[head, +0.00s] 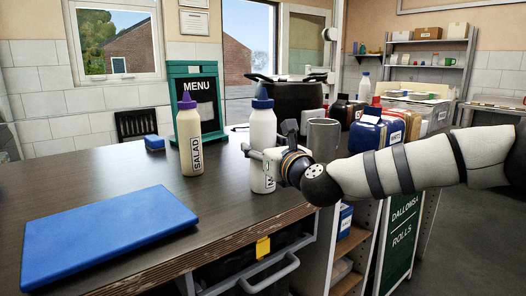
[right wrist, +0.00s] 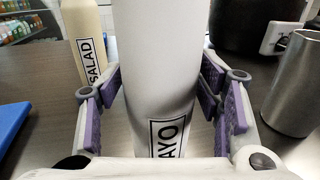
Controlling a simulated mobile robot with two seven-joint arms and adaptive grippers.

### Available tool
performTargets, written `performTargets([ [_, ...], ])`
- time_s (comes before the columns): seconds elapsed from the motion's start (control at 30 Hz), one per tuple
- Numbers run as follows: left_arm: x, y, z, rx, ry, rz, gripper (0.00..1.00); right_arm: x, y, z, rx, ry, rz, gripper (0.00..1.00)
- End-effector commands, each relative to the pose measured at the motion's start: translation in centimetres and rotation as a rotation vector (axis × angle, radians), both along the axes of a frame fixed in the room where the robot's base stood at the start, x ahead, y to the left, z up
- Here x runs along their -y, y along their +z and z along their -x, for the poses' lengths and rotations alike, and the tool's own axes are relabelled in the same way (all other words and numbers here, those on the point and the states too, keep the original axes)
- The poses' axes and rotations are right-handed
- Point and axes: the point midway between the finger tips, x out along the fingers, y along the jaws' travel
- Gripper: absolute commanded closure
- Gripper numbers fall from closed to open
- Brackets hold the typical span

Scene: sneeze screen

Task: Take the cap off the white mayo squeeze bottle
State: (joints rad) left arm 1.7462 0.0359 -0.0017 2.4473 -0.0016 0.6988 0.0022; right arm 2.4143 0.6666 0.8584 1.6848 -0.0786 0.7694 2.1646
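The white mayo squeeze bottle (head: 263,127) stands upright at the counter's front right, its blue cap (head: 262,98) on top. In the right wrist view the bottle's white body (right wrist: 160,70) fills the middle, with part of its label at the bottom; the cap is outside that view. My right gripper (head: 259,154) is around the body, below the cap. My left gripper is not in view.
A cream salad bottle (head: 189,142) with a purple cap stands left of the mayo. A grey metal cup (head: 323,138) is close at its right, a black pot (head: 297,100) behind. A blue board (head: 105,232) lies front left. The counter between board and salad bottle is clear.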

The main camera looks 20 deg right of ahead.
Motion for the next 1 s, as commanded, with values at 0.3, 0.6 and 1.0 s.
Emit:
performTargets([
  [0.3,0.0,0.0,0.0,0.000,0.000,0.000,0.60,0.0,0.0,0.0,0.001,0.000,0.000,0.81],
  [0.6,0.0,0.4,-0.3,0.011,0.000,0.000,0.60,0.0,2.9,0.0,0.008,-0.001,0.000,0.81],
  [1.0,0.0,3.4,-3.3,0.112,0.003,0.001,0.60,3.6,12.3,9.5,0.016,0.000,-0.005,0.81],
])
